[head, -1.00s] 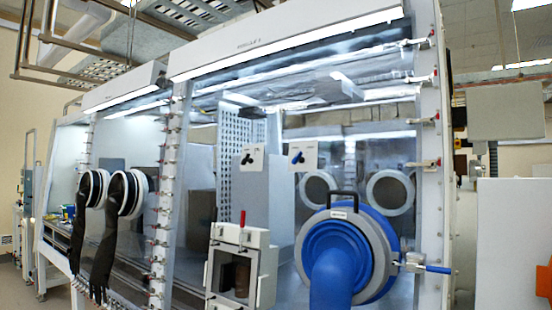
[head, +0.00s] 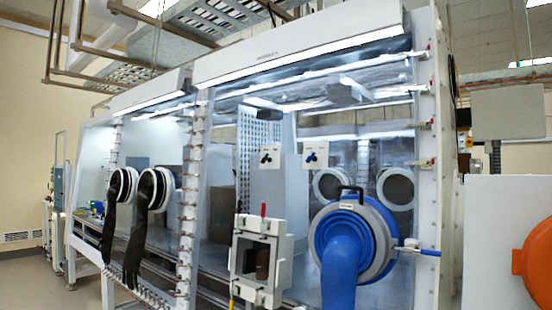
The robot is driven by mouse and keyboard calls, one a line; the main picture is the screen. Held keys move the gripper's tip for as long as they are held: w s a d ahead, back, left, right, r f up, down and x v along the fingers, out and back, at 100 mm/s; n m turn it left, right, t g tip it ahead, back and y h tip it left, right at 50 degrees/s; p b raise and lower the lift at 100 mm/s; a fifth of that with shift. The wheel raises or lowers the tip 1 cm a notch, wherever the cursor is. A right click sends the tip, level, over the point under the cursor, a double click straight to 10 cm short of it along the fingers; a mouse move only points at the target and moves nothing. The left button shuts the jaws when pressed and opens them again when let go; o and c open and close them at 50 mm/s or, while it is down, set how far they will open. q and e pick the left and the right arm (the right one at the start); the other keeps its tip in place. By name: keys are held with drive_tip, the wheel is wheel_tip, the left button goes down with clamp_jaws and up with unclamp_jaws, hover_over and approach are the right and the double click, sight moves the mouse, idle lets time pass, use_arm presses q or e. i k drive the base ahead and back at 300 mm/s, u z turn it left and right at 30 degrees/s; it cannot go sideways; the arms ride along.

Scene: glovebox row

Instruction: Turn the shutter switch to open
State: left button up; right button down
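Two small white plates with rotary handles show on the front window of the glovebox (head: 296,55). The left plate carries a black handle (head: 266,158), the right one a blue handle (head: 311,158). The labels are too small to read, so I cannot tell which one is the shutter switch or how it is set. Neither of my grippers is in view.
A blue round port cover with a thick blue hose (head: 340,270) juts out below the plates. A small white box with a red-tipped lever (head: 260,262) is left of it. Black gloves (head: 139,238) hang further left. An orange rounded thing (head: 537,262) is at the right edge.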

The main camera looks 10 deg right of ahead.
sight(312, 154)
drive_tip(key=u, duration=0.15)
drive_tip(key=i, duration=1)
drive_tip(key=z, duration=0.05)
